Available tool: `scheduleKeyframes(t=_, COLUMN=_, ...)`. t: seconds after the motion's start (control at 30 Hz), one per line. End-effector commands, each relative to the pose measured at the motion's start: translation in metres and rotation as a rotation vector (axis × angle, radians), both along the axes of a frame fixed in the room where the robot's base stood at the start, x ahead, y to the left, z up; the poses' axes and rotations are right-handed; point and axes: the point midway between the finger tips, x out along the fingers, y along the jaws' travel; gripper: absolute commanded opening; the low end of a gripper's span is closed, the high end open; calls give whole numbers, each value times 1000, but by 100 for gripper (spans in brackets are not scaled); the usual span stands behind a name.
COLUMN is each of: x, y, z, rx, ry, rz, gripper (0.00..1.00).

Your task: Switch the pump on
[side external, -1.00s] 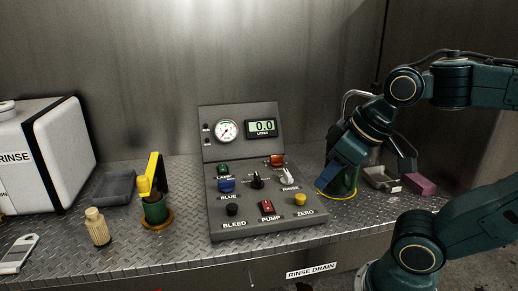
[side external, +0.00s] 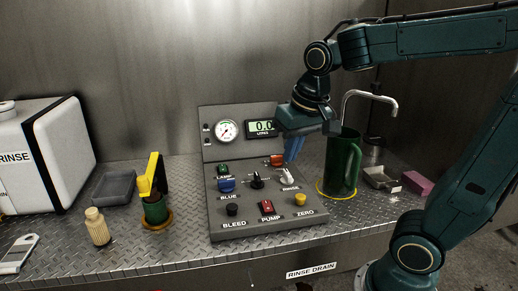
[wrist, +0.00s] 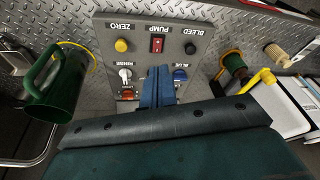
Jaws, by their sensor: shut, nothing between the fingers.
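The control panel (side external: 278,221) stands on the metal bench with a gauge and a display reading 0.0 litres. Its red PUMP switch (side external: 267,207) sits in the front row between the BLEED knob (side external: 232,209) and the yellow ZERO button (side external: 300,199). The PUMP switch also shows in the wrist view (wrist: 157,44). My gripper (side external: 292,158) is above the back right part of the panel, with its blue fingers shut and empty, pointing down. In the wrist view the fingers (wrist: 157,85) hide the middle of the panel, behind the PUMP switch.
A green and yellow trigger-handled item (side external: 154,207), a tan bottle (side external: 97,227) and a grey tray (side external: 115,187) are at left. A pink block (side external: 417,183) lies far right.

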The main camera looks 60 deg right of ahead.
Motion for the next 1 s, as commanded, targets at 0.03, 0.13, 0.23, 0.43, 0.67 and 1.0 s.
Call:
scheduleKeyframes(t=0.03, x=8, y=-3, z=-2, rx=5, ry=16, rz=-30, gripper=0)
scheduleKeyframes(t=0.13, x=21, y=-10, z=-6, rx=13, ry=42, rz=-88, gripper=0)
scheduleKeyframes(t=0.23, x=34, y=-16, z=-10, rx=21, ry=67, rz=-146, gripper=0)
scheduleKeyframes(t=0.43, x=58, y=-28, z=-21, rx=33, ry=109, rz=-255, gripper=0)
scheduleKeyframes(t=0.67, x=75, y=-38, z=-30, rx=39, ry=143, rz=-335, gripper=0)
scheduleKeyframes(t=1.0, x=79, y=-40, z=-33, rx=41, ry=150, rz=-357, gripper=0)
